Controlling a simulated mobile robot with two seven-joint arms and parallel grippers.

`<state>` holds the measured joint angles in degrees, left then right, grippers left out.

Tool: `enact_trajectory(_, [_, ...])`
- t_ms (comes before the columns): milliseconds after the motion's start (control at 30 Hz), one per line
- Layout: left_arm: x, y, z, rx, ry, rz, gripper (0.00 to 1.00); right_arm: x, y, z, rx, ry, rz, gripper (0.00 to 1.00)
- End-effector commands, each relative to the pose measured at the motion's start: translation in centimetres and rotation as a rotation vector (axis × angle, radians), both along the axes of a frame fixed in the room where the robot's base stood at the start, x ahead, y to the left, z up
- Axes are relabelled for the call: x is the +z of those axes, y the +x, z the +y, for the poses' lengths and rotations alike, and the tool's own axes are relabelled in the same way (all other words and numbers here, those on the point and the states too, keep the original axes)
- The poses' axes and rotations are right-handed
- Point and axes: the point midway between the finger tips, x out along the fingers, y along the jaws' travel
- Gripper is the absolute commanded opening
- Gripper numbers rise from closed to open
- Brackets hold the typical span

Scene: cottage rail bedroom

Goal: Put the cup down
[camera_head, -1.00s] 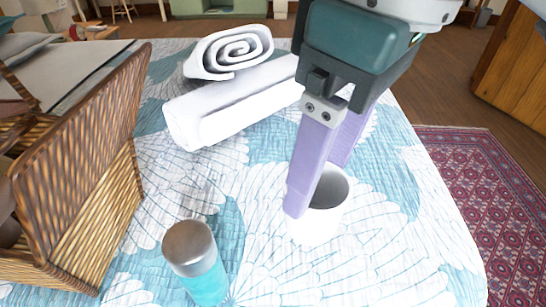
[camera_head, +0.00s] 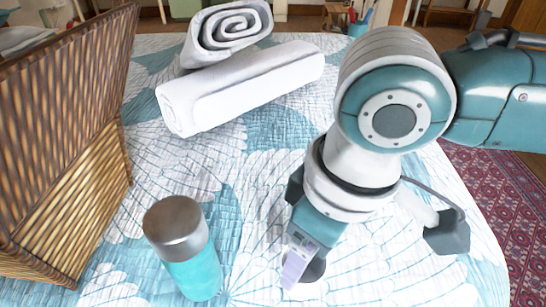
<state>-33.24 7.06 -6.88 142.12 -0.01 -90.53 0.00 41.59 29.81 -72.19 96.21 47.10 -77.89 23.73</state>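The white cup (camera_head: 314,269) is in the lower middle of the head view. Only its dark opening and part of its rim show; the rest is hidden by my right gripper and blends with the pale quilt. My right gripper (camera_head: 298,264) comes down from above with a lilac finger over the cup's left side. The other finger is hidden behind the wrist. It appears shut on the cup. I cannot tell whether the cup's base touches the quilt. My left gripper is not in view.
A turquoise bottle with a metal lid (camera_head: 178,232) stands left of the cup. A wicker basket (camera_head: 75,190) is at the far left. Rolled white towels (camera_head: 240,85) lie farther back. Clear blue-and-white quilt (camera_head: 225,165) lies between them. A red patterned rug (camera_head: 490,195) is beyond the right edge.

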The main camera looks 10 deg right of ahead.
Motion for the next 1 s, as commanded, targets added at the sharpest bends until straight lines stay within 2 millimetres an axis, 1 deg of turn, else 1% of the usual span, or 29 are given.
enact_trajectory(33, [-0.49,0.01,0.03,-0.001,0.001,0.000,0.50,-0.88,-0.01,-0.01,0.000,-0.001,0.000,0.12])
enact_trajectory(67, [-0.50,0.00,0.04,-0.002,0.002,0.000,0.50,-1.00,0.01,0.01,0.000,0.000,0.000,0.12])
enact_trajectory(267, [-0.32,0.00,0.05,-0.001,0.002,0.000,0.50,-0.86,0.02,0.01,0.001,0.001,-0.001,0.12])
enact_trajectory(400, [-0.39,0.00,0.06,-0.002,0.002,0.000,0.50,-1.18,-0.02,0.01,0.001,0.000,0.000,0.12])
enact_trajectory(433, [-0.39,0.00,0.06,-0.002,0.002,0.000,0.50,-1.22,-0.02,-0.01,0.001,0.000,0.000,0.71])
enact_trajectory(600, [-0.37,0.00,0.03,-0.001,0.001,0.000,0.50,-1.17,-0.01,-0.01,0.001,0.000,0.000,0.90])
enact_trajectory(700, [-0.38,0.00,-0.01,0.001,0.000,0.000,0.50,-1.16,-0.01,-0.01,0.001,0.000,0.000,1.00])
enact_trajectory(900, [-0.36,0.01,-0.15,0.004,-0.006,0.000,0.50,-1.12,0.01,-0.02,0.000,0.000,0.000,1.00])
enact_trajectory(1000, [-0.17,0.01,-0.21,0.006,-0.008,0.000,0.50,-0.56,0.04,-0.03,0.001,0.000,-0.001,1.00])
